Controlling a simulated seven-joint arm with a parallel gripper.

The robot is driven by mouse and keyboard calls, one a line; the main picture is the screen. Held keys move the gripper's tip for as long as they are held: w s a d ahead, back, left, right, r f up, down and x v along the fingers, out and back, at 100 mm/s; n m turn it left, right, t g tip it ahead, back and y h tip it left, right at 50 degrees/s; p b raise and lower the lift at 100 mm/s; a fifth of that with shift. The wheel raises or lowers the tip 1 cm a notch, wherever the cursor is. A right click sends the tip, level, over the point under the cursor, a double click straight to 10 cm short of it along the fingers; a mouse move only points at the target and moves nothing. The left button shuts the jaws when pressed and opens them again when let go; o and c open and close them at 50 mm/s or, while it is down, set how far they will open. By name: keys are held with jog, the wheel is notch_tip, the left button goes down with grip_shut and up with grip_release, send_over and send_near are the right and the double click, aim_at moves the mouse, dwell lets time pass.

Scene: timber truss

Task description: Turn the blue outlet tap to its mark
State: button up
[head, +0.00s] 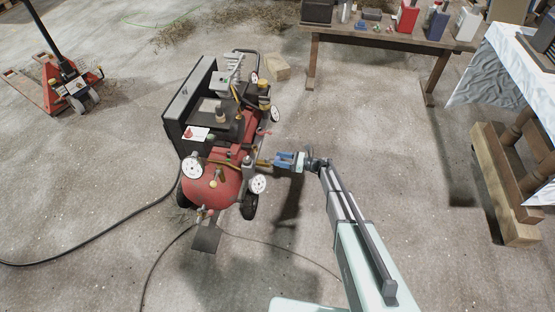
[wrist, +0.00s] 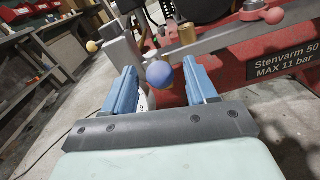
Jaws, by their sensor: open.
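The blue outlet tap shows in the wrist view as a round blue knob (wrist: 159,74), with an orange-brown part at its lower right. It appears between the two blue fingers of my gripper (wrist: 160,88), with visible space on both sides. Whether the fingertips reach around it or stop short, I cannot tell. In the head view my gripper (head: 288,160) is at the right side of the red compressor (head: 218,184), by a brass-coloured pipe. The tap itself is not clear there. I cannot make out the tap's mark.
White gauges (head: 257,184) stick out close to my gripper. In the wrist view a pink knob (wrist: 273,15) and a yellow knob (wrist: 92,46) stand nearby. A hose (head: 150,262) lies on the floor.

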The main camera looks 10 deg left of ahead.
jog(key=shift+a, duration=1)
jog(key=shift+c, duration=0.2)
jog(key=c, duration=1)
jog(key=shift+o, duration=0.2)
jog(key=shift+w, duration=0.15)
jog(key=shift+w+a+f+n+g+h, duration=0.1)
jog(key=shift+w+n+g, duration=0.15)
jog(key=shift+n+g, duration=0.45)
jog(key=shift+w+a+r+n+g+h, duration=0.1)
jog(key=shift+w+n+g, duration=0.2)
jog(key=shift+g, duration=0.65)
jog(key=shift+w+a+f+n+g+h, duration=0.1)
jog(key=shift+w+n+g, duration=0.1)
jog(key=shift+n+g, duration=0.55)
jog(key=shift+w+a+n+g+h, duration=0.15)
jog(key=shift+n+g+h, duration=0.4)
jog(key=shift+g, duration=0.45)
jog(key=shift+w+a+n+g+h, duration=0.15)
jog(key=shift+n+g+h, duration=0.15)
jog(key=shift+n+g, duration=0.55)
jog(key=shift+w+a+n+g+h, duration=0.15)
jog(key=shift+n+g+h, duration=0.3)
jog(key=shift+g, duration=0.7)
